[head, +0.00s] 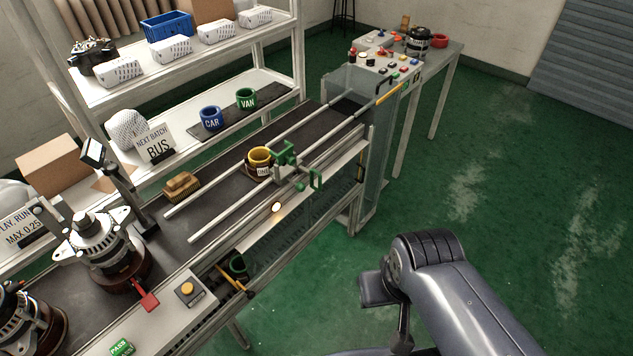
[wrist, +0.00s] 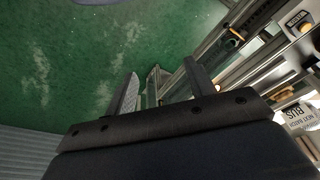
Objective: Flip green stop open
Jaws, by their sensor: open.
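The green stop (head: 285,158) is a bracket on the conveyor's front rail, with a block over the belt and a green loop handle (head: 316,179) on the near side. It stands against a yellow cup-like part (head: 260,157) with a white tag, on a brown base. In the wrist view my gripper (wrist: 160,78) is open, its two fingers apart with nothing held. The gripper points toward the floor and the conveyor frame. In the head view my arm is at the lower right, well apart from the stop; the fingertips cannot be made out there.
Two long guide rails (head: 235,175) run along the belt. A red stop (head: 145,295) and an alternator (head: 95,240) are at lower left. An orange button (head: 187,289) sits on the front ledge. The green floor at right is clear.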

